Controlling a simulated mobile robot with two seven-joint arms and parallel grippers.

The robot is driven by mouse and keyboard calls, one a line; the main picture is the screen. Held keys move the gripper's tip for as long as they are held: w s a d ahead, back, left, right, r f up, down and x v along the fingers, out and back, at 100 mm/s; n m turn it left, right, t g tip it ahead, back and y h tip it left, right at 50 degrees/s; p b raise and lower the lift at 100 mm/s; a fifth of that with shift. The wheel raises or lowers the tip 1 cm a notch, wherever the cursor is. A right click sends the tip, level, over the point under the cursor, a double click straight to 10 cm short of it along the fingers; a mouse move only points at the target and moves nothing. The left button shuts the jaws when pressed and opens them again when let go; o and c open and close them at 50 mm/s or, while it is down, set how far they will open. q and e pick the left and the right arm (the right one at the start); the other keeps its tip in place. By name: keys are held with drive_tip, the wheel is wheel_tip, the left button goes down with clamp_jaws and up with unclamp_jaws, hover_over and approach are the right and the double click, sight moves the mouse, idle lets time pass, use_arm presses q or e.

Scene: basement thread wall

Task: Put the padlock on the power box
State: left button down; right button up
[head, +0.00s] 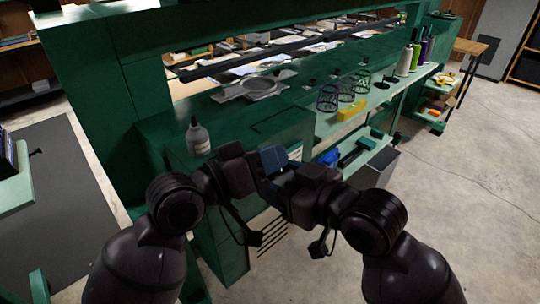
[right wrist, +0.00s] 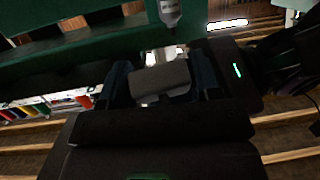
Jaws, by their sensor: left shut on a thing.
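My left gripper (head: 262,170) and my right gripper (head: 285,172) meet close together in front of the green cabinet (head: 222,225) in the head view. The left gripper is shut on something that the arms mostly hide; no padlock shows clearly. In the right wrist view, the blue fingers of my right gripper (right wrist: 162,82) stand wide apart. A grey block (right wrist: 160,76) with a pale part beside it lies between or just beyond them; I cannot tell whether it is the padlock or part of my left gripper. I cannot pick out the power box for certain.
A grey bottle (head: 198,138) stands on the cabinet top just behind the grippers. Wire cups (head: 328,98), a yellow block (head: 352,109) and several spray bottles (head: 404,62) stand on the bench to the right. The concrete floor (head: 465,165) at right is clear.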

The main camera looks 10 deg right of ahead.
drive_tip(key=o, duration=0.4)
drive_tip(key=shift+r, duration=0.1)
drive_tip(key=shift+s+a, duration=0.1)
